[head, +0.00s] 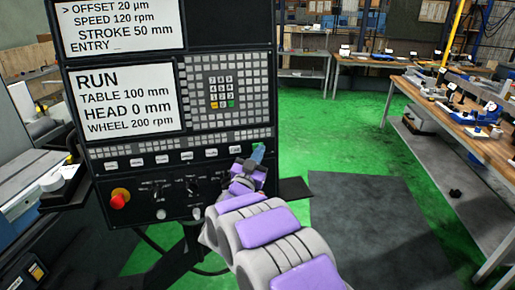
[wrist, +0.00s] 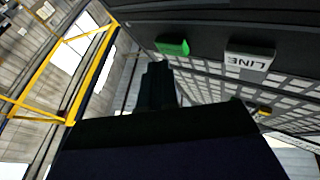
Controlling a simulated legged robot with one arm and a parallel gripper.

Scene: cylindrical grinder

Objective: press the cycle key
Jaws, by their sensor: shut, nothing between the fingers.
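The control panel (head: 130,170) stands at the left of the head view, with a row of small labelled white keys below its keypad. In the wrist view a green key (wrist: 172,47) sits beside a white key marked LINE (wrist: 248,62). No cycle label is readable, so I cannot tell by its lettering which key is the cycle key. My gripper (head: 258,153) is shut and empty at the right end of the key row, hiding part of the panel there. In the wrist view its dark fingers (wrist: 157,86) point toward the green key. I cannot tell whether they touch it.
The upper screen (head: 120,23) shows an entry page; the lower screen (head: 122,98) reads RUN. A red knob (head: 118,199) and dials sit below the keys. A workbench (head: 470,140) with parts stands at the right. Green floor (head: 310,125) is open between.

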